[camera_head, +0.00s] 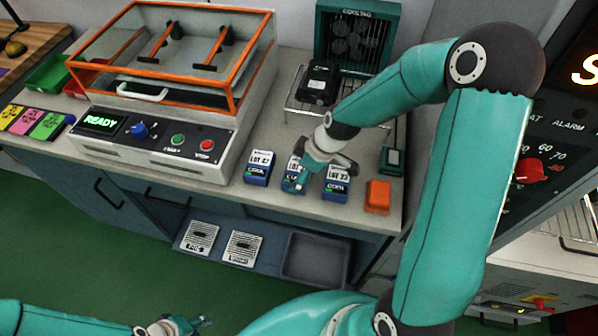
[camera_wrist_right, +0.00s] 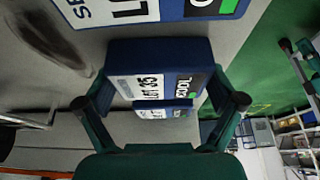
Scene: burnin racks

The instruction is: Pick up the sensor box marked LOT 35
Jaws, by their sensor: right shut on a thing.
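Three blue sensor boxes with white labels stand in a row on the bench in the head view: LOT 42 (camera_head: 258,167) at the left, a middle one (camera_head: 291,172) partly hidden by my gripper, and LOT 23 (camera_head: 336,182) at the right. My right gripper (camera_head: 311,175) is down at the middle box.
An orange block (camera_head: 377,196) and a small teal device (camera_head: 391,161) stand right of the boxes. A black unit (camera_head: 318,85) lies on a wire rack before the COOLING fan (camera_head: 355,40). The orange-framed READY machine (camera_head: 165,150) stands left. A grey bin (camera_head: 315,258) is below.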

